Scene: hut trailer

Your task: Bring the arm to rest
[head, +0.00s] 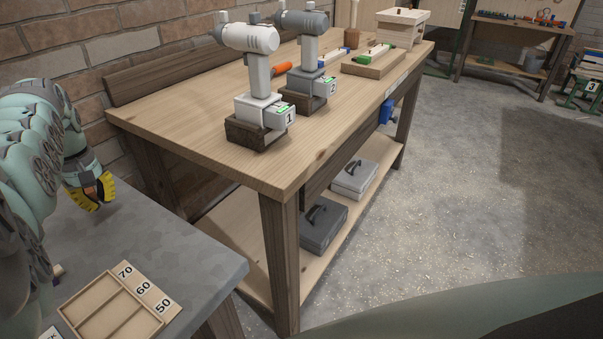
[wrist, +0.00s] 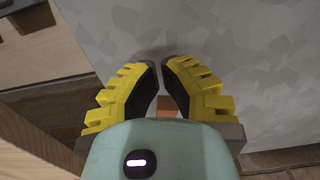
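My gripper (head: 90,194) hangs at the left of the head view, beside my pale green arm, above the back of the grey worktop (head: 150,250). In the wrist view its two yellow-ridged fingers (wrist: 164,66) stand apart with a narrow gap between their tips. Nothing is held between them. A small reddish-brown patch shows in the gap behind the tips, and I cannot tell what it is. The arm is partly cut off by the left edge of the head view.
A divided wooden tray (head: 98,302) marked 70, 60, 50 lies on the grey worktop. The wooden workbench (head: 190,115) alongside bears two cordless drills (head: 254,62) (head: 304,50) on stands marked 1 and 2. Cases (head: 320,225) sit on its lower shelf. Open concrete floor (head: 450,200) lies right.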

